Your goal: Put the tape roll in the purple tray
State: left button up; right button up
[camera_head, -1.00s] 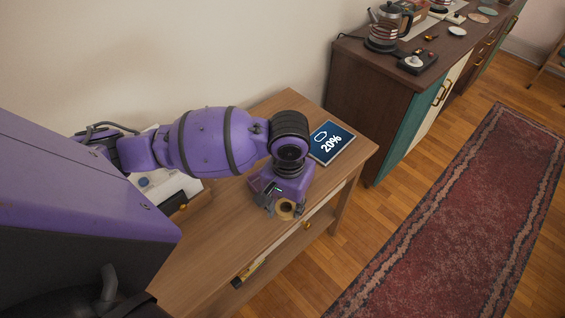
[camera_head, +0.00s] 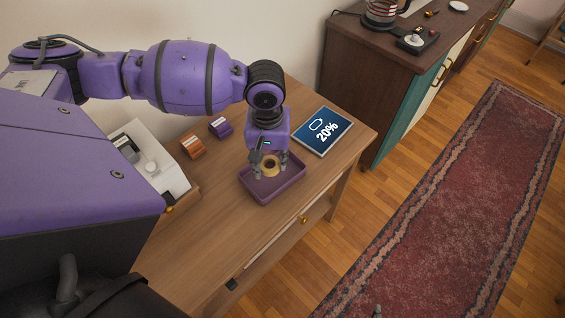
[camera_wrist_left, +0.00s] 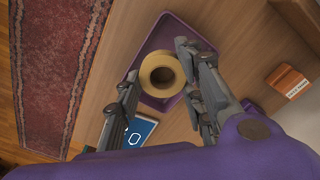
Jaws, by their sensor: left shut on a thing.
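The tape roll (camera_head: 271,165), a tan ring, is held by my left gripper (camera_head: 270,170), which points down over the purple tray (camera_head: 284,189). In the left wrist view, the tape roll (camera_wrist_left: 149,66) shows between the fingers of the left gripper (camera_wrist_left: 158,68), with the tray (camera_wrist_left: 175,27) behind it. The roll lies within the tray's outline in both views; whether it touches the tray floor I cannot tell. The tray is otherwise empty where I can see it. My right gripper is not in view.
An orange box (camera_head: 192,146) and a small purple box (camera_head: 220,127) stand behind left, near a white device (camera_head: 177,178). The wooden table (camera_head: 215,230) is clear at front left.

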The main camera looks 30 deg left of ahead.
pick_arm(q)
jog(key=w+f+b, duration=0.1)
jog(key=w+f, duration=0.5)
jog(key=f, duration=0.1)
jog(key=shift+w, duration=0.3)
jog(key=shift+f, duration=1.3)
jog(key=shift+d+f, duration=0.1)
jog(key=shift+f, duration=0.05)
jog(key=o, duration=0.7)
jog(key=shift+c, duration=0.2)
notch_tip(320, 180, up, 12)
jog(key=shift+r+p, duration=0.2)
jog(key=shift+p, duration=0.2)
